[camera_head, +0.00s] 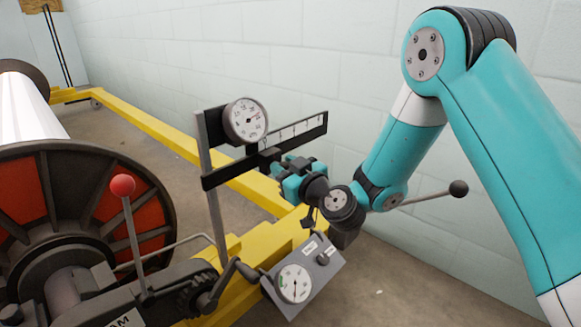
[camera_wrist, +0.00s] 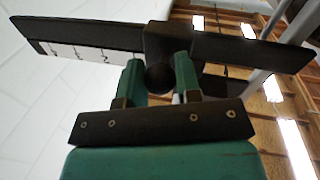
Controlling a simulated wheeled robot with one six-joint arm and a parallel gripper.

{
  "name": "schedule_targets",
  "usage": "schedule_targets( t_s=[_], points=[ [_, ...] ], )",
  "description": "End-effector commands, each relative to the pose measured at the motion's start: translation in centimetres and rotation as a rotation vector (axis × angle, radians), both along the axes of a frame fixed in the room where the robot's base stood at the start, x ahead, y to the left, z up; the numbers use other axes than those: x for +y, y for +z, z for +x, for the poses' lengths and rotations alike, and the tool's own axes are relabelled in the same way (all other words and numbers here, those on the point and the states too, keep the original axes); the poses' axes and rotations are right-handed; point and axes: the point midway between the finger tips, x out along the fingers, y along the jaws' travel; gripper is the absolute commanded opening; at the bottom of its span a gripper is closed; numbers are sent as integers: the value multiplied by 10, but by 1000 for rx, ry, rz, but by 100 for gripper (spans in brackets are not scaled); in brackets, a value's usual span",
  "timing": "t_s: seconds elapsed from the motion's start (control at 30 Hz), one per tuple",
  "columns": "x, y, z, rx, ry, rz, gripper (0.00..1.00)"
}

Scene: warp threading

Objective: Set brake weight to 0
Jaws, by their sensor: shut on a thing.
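The brake weight is a dark block (camera_head: 268,159) on a black beam (camera_head: 222,177) with white scale marks on its right part in the head view. The block sits left of the marks that I can see; the mark right at it is hidden. In the wrist view the block (camera_wrist: 168,42) straddles the beam, with a round dark knob (camera_wrist: 160,77) facing me. My gripper (camera_head: 280,168) is at the block. Its two green fingers (camera_wrist: 158,72) stand on either side of the knob and are shut on it. The white scale (camera_wrist: 78,52) shows left of the block there.
A round dial gauge (camera_head: 245,120) stands just above the beam on a grey post (camera_head: 212,190). Below are a control box with a dial (camera_head: 294,284) and a red-knobbed lever (camera_head: 123,186). A large reel (camera_head: 90,205) is at left, and a yellow frame (camera_head: 165,135) runs behind.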

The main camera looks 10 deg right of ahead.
Motion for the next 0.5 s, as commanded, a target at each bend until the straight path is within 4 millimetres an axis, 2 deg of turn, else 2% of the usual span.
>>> schedule_targets(
  t_s=[0.07,0.1,0.2,0.5],
  points=[
    [5,0,-3,8,15,4,0],
    [6,-1,-4,9,16,3,34],
    [5,-1,-3,9,16,3,56],
    [2,-1,-3,6,8,3,56]
  ],
)
